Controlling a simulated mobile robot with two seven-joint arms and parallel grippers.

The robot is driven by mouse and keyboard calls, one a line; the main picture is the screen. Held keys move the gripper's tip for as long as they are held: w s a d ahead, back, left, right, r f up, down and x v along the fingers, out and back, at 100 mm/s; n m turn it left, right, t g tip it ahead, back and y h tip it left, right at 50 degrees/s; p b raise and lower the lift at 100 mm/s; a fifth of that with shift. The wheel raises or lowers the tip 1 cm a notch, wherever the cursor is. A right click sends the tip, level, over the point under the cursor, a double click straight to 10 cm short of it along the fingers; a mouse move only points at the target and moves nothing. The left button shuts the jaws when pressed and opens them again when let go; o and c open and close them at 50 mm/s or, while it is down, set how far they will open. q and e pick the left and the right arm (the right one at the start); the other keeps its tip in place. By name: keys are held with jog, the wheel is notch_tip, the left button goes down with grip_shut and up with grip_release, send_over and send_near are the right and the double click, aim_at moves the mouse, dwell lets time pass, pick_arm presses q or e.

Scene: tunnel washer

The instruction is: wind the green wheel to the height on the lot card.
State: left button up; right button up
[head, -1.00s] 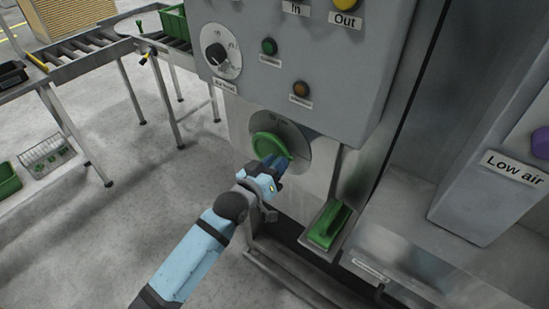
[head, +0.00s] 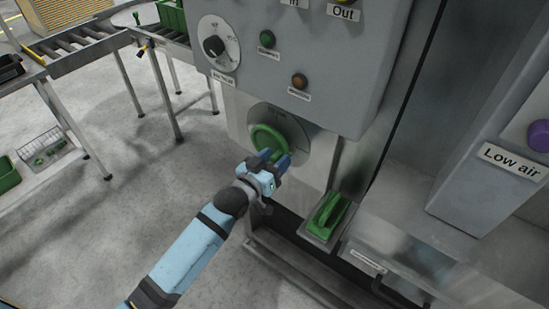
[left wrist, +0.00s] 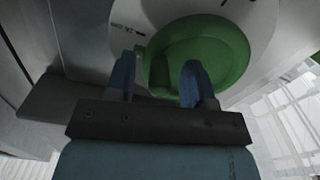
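The green wheel (head: 266,138) sits on a round pale dial plate (head: 312,140) on the front of the grey machine. My left gripper (head: 274,157) is at the wheel's lower right edge. In the left wrist view its two blue fingers (left wrist: 160,82) stand apart, the right one overlapping the wheel and the left one just outside its edge. Contact cannot be told. I see no lot card. My right gripper is not in view.
A green handle (head: 328,213) sits to the lower right. A grey "Low air" box (head: 490,165) juts out at right. A roller conveyor (head: 85,50) stands at left.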

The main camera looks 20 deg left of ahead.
pick_arm(q)
jog(key=shift+r, duration=0.1)
jog(key=b+v, duration=0.2)
jog(key=v, duration=1.2)
jog(key=shift+w, duration=0.15)
jog(key=s+f+g+y, duration=0.1)
jog(key=s+f+g, duration=0.2)
jog(key=s+f, duration=0.3)
jog(key=s+f+m+g+y+p, duration=0.1)
jog(key=s+f, duration=0.5)
jog(key=f, duration=0.7)
jog(key=shift+f+g+y, duration=0.3)
jog(key=shift+g+y, duration=0.3)
jog(key=shift+g, duration=0.5)
jog(key=shift+s, duration=0.1)
jog(key=shift+c, duration=0.3)
jog(key=shift+d, duration=0.1)
jog(key=shift+c, duration=0.3)
